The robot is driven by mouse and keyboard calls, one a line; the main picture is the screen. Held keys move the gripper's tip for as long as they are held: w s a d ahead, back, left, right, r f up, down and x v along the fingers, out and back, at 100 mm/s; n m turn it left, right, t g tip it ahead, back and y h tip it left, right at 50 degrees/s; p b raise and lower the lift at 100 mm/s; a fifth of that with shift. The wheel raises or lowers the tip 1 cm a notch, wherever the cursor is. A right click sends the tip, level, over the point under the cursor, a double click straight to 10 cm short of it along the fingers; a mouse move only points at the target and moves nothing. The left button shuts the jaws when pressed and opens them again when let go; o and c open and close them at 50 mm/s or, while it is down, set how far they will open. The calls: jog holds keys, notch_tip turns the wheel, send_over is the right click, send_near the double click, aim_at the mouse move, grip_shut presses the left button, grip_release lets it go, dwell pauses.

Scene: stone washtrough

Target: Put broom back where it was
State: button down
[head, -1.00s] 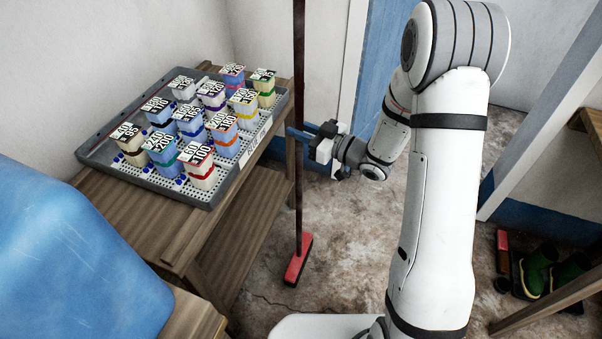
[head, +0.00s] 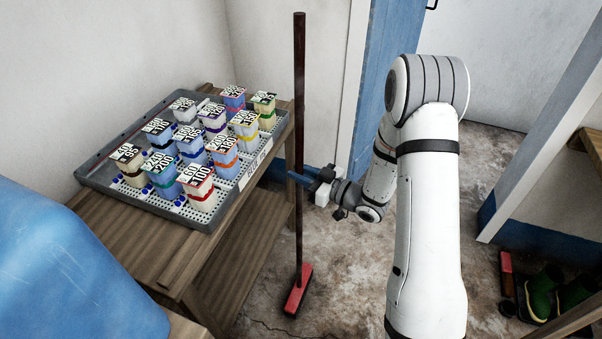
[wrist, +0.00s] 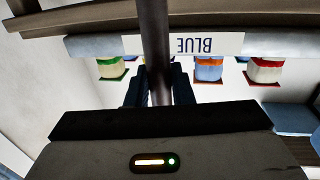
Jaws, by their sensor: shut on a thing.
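The broom has a long dark brown handle (head: 299,95) and a red head (head: 298,290). It stands upright beside the wooden table, with its head at or just above the floor; I cannot tell whether it touches. My gripper (head: 300,178) is shut on the handle at about mid-height. In the wrist view the handle (wrist: 155,40) runs up between the two dark fingers (wrist: 159,88) of my gripper.
A wooden table (head: 165,240) on the left bears a grey tray (head: 100,180) with several labelled, coloured containers. A blue cover (head: 70,270) is at the lower left. Green boots (head: 545,290) and a red item (head: 506,280) lie at the right. Open floor (head: 360,260) lies between.

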jog(key=c, duration=1.3)
grip_release()
jog(key=shift+r, duration=0.1)
